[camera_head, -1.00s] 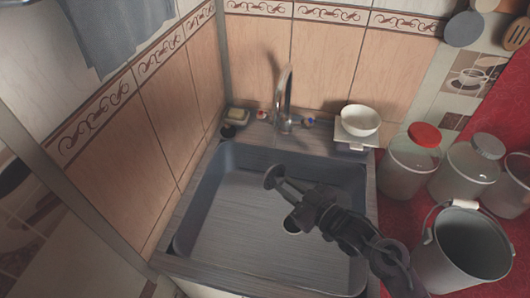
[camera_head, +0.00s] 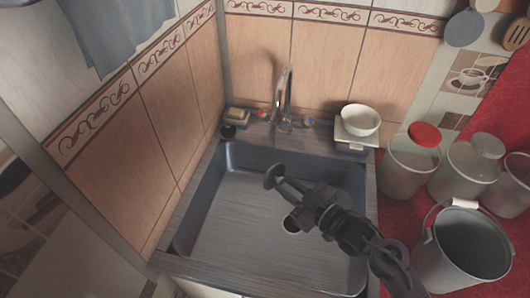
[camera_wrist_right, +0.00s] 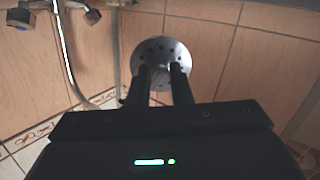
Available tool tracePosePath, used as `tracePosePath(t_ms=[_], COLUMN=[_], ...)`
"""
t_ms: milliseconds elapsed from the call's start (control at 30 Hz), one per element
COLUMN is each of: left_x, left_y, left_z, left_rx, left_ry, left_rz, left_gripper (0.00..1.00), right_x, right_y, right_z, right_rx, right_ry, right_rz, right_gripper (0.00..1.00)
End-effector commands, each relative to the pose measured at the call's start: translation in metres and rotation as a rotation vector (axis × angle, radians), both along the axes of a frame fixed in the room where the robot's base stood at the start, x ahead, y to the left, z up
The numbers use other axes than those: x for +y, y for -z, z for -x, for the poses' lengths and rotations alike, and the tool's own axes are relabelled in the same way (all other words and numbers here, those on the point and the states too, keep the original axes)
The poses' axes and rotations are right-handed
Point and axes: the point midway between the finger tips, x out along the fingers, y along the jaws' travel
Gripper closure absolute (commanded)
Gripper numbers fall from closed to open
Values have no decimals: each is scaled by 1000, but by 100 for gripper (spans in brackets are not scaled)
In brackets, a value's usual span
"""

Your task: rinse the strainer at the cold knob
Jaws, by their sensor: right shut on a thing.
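The strainer (camera_head: 273,176) is a small round metal disc with holes, clearly seen in the right wrist view (camera_wrist_right: 174,56). My right gripper (camera_head: 291,190) is shut on it and holds it over the sink basin (camera_head: 225,215), forward of the drain. The curved tap (camera_head: 286,92) stands behind the basin, with the strainer a little in front and to the left of it. The cold knob (camera_head: 310,121), marked blue, is right of the spout; a red-marked knob (camera_head: 262,114) is left. No water stream is visible. My left gripper is not in view.
A soap dish (camera_head: 237,115) is at the back left rim. A white bowl (camera_head: 360,119) stands on a scale-like stand at the back right. Several jars and a grey bucket (camera_head: 465,245) stand on the red cloth to the right. Tiled walls close the left and back.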

Motion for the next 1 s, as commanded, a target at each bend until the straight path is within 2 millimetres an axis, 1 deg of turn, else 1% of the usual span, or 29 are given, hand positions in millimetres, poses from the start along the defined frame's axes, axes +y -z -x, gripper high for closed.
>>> tracePosePath(t_ms=[200, 500, 600, 733, 1000], left_x=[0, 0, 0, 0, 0], left_y=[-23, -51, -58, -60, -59], left_z=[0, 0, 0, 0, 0], left_rx=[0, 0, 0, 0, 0], left_ry=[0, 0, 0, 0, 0], left_rz=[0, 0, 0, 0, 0], left_gripper=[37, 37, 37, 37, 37], right_x=[-3, -7, -8, -9, -8], right_y=[-17, -35, -39, -41, -40], right_z=[15, 38, 45, 49, 49], right_rx=[0, 2, 2, -1, -1], right_ry=[-2, -1, -1, 0, 0], right_rz=[2, 0, 1, 1, 1], right_gripper=[100, 100, 100, 100, 100])
